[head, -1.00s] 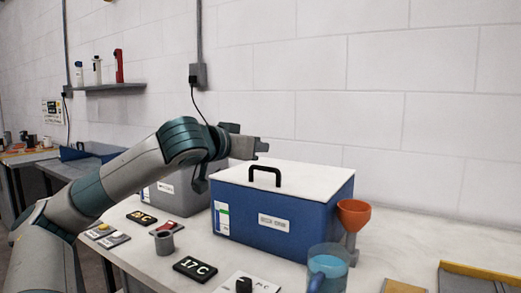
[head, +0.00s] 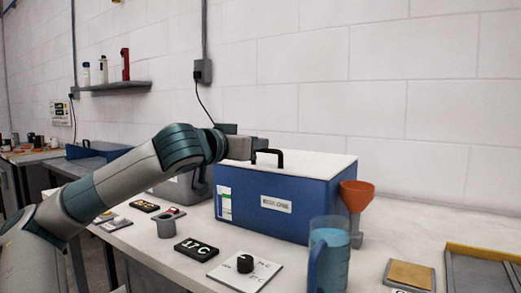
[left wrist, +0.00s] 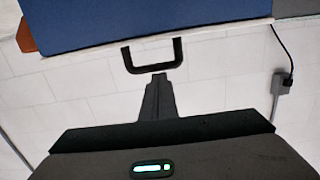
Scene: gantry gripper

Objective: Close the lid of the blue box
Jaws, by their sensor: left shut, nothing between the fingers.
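The blue box (head: 283,208) stands on the bench, and its white lid (head: 310,163) lies flat across the top with no gap that I can see. A black handle (head: 270,153) rises from the lid, and it also shows in the left wrist view (left wrist: 152,68). My left gripper (head: 257,146) is shut and empty, just above the lid beside the handle. In the left wrist view its fingertips (left wrist: 159,77) point at the handle; whether they touch it I cannot tell. My right gripper is in neither view.
An orange funnel (head: 357,194) and a blue-filled jug (head: 330,257) stand at the box's front right. A grey box (head: 185,189) is behind my arm. A grey cup (head: 165,226), a display (head: 196,249) and a dial plate (head: 244,269) lie in front.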

